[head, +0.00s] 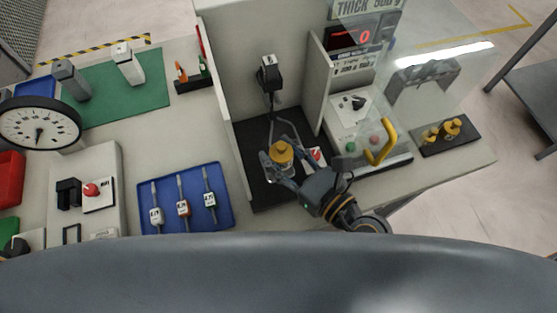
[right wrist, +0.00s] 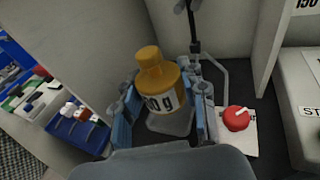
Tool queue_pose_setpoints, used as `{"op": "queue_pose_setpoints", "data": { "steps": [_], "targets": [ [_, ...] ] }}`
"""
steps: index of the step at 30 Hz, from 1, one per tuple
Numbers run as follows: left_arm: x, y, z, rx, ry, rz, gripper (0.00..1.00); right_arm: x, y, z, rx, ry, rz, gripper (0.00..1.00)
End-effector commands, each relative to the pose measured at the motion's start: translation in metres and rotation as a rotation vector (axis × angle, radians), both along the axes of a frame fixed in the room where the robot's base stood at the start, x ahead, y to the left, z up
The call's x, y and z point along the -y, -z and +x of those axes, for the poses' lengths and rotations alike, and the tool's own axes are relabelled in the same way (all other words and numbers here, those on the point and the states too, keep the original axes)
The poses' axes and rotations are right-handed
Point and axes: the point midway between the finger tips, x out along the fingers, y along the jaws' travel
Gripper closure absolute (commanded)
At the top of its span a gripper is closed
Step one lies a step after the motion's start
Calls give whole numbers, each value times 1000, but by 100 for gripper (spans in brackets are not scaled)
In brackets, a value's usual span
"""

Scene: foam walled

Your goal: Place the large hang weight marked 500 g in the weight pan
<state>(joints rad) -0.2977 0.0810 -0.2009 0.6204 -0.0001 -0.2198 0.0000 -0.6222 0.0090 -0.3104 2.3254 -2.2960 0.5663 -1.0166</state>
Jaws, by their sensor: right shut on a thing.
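A yellow-brass weight (head: 281,152) with a knob on top is between the fingers of my right gripper (head: 282,168). In the right wrist view the weight (right wrist: 160,82) is slightly tilted in the picture, and its white label shows only "0 g" clearly. The fingers of the right gripper (right wrist: 162,105) are shut on its sides. A grey wire hanger (head: 287,127) hangs from a black head just behind the weight. A pale grey surface, perhaps the weight pan (right wrist: 172,123), shows below the weight. I cannot tell whether they touch. My left gripper is out of view.
A red knob on a white plate (right wrist: 237,119) stands close to the right of the hanger. Walls flank the black bay floor (head: 255,187). A clear panel and yellow handle (head: 382,145) are at right. Other brass weights (head: 448,129) lie on a black tray. A blue tray (head: 225,217) is left.

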Motion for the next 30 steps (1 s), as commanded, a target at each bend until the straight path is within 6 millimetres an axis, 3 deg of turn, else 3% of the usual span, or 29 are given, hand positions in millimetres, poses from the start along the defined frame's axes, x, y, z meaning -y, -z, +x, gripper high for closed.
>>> {"op": "queue_pose_setpoints", "data": {
  "steps": [5,12,23,24,27,30],
  "targets": [
    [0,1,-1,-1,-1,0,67,-5,7,4,2,1,3,100],
    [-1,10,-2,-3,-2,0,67,-7,38,5,2,0,2,100],
    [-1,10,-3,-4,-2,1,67,-6,42,5,2,1,2,100],
    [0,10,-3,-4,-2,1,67,-6,43,5,0,0,0,54],
    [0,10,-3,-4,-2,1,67,-6,43,5,0,1,0,35],
    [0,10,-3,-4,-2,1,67,-6,42,5,0,1,0,35]
  ]
}}
